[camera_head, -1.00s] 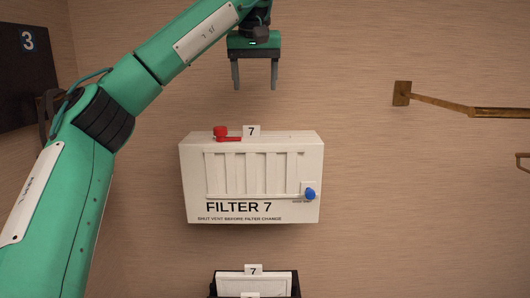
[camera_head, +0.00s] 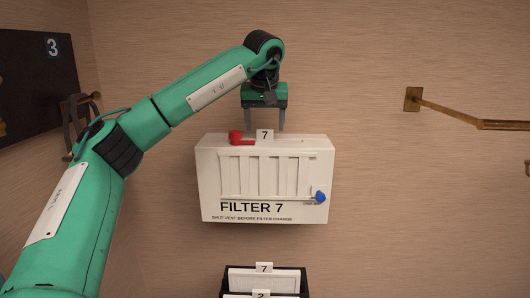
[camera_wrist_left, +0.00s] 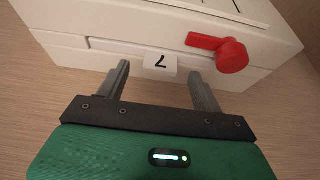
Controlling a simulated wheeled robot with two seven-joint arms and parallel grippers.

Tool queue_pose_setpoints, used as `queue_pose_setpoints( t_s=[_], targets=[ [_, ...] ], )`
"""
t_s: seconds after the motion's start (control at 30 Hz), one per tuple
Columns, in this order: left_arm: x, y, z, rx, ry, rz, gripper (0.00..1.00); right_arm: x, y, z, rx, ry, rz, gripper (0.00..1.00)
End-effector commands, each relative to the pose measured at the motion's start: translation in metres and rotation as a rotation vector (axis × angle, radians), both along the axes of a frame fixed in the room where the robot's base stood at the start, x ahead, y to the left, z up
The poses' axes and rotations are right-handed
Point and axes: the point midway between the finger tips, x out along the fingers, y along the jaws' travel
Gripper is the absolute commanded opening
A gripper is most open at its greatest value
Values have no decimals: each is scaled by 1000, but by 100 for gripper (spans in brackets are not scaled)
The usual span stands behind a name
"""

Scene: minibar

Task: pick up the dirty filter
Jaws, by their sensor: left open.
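The filter housing (camera_head: 208,185), a white wall box marked "FILTER 7" with a slatted front, hangs on the wall in the head view. A red lever (camera_head: 236,138), a blue knob (camera_head: 320,197) and a small "7" tag (camera_head: 265,135) are on it. My left gripper (camera_head: 264,128) is open and empty, pointing down at the box's top edge. In the left wrist view its fingers (camera_wrist_left: 160,85) lie either side of the "7" tag (camera_wrist_left: 160,64), with the red lever (camera_wrist_left: 231,55) beside one finger. Whether they touch the tag I cannot tell. A dirty filter inside the box is hidden.
Below the box is a black holder (camera_head: 225,286) with white panels (camera_head: 264,280) tagged "7" and "2". A brass wall bar (camera_head: 450,110) is at the right, a dark panel marked "3" (camera_head: 35,85) at the left. The wall between box and bar is bare.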

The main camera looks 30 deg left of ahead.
Motion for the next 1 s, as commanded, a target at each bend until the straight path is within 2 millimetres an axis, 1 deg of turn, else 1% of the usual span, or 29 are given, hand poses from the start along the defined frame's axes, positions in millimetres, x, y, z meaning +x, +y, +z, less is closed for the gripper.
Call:
queue_pose_setpoints(
  t_s=[0.03, 0.2, 0.43, 0.47, 0.5, 0.57, 0.7, 0.77, 1.0],
  targets=[
    [2, 2, -3, 1, 4, 1, 67, -6, 0, 8, -1, 7, 0, 0],
    [7, 5, -19, 1, 2, 2, 67, -20, 0, 12, -1, 25, 0, 0],
    [7, 5, -21, 0, -1, 1, 67, -18, 0, 11, -1, 22, -1, 0],
    [7, 5, -21, 0, -1, 1, 63, -17, 1, 11, 0, 21, -1, 0],
    [7, 5, -21, 0, -1, 1, 56, -15, 1, 11, 0, 20, -1, 0],
    [7, 5, -21, 0, 0, 1, 44, -14, 1, 11, 0, 18, -1, 0],
    [7, 5, -21, 0, 0, 1, 16, -12, 1, 12, 1, 16, -1, 0],
    [7, 5, -21, 0, 0, 1, 6, -11, 2, 12, 1, 15, -1, 0],
    [7, 5, -20, 0, 0, 1, 5, -11, 3, 11, 2, 15, -2, 0]
  ],
)
